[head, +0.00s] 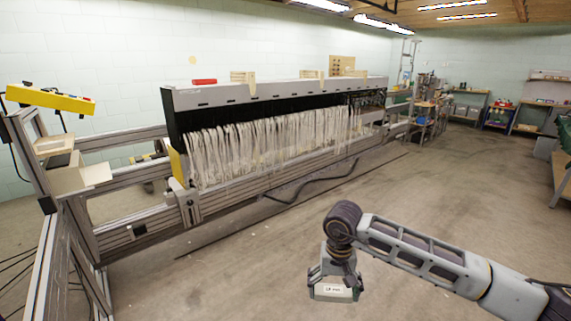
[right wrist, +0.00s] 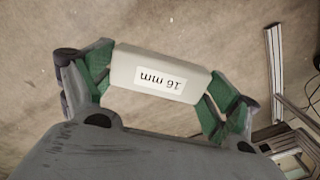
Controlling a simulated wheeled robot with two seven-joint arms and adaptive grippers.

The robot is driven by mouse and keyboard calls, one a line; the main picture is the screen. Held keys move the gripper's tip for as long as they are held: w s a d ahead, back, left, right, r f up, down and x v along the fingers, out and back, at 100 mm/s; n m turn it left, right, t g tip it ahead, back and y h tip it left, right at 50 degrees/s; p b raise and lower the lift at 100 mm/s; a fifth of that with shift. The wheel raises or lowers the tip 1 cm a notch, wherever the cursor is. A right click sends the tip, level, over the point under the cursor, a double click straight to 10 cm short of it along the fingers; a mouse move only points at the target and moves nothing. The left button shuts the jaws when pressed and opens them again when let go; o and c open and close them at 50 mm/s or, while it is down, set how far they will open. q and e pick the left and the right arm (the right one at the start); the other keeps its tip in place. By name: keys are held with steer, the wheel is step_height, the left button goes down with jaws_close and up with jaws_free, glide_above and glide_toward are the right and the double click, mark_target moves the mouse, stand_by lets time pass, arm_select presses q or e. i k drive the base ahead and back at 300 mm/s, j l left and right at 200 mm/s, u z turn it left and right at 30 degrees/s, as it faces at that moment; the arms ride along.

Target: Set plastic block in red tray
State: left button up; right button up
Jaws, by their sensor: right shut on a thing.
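My right gripper (head: 334,290) is shut on a white plastic block with a printed label, held above the bare floor. What is inside the tray cannot be seen. My left gripper is not in view.
The long grey machine (head: 270,93) with hanging white threads (head: 265,140) stands along the back wall. Wooden holders (head: 243,77) sit on its top. A yellow bar (head: 50,99) is at the left. Workbenches stand far right. The floor before me is clear.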

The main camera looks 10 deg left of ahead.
mark_target(205, 84)
steer(key=i+u, duration=0.15)
steer(key=i, duration=0.75)
steer(key=i+l+u, duration=0.15)
steer(key=i, duration=0.8)
steer(key=i+u, duration=0.3)
steer(key=i, duration=0.2)
steer(key=i+l+u, duration=0.15)
steer(key=i+u, duration=0.15)
steer(key=i, duration=0.2)
steer(key=i+l+u, duration=0.2)
steer(key=i+u, duration=0.15)
steer(key=i, duration=0.15)
steer(key=i+l, duration=0.1)
steer(key=i, duration=0.2)
steer(key=l+z, duration=0.05)
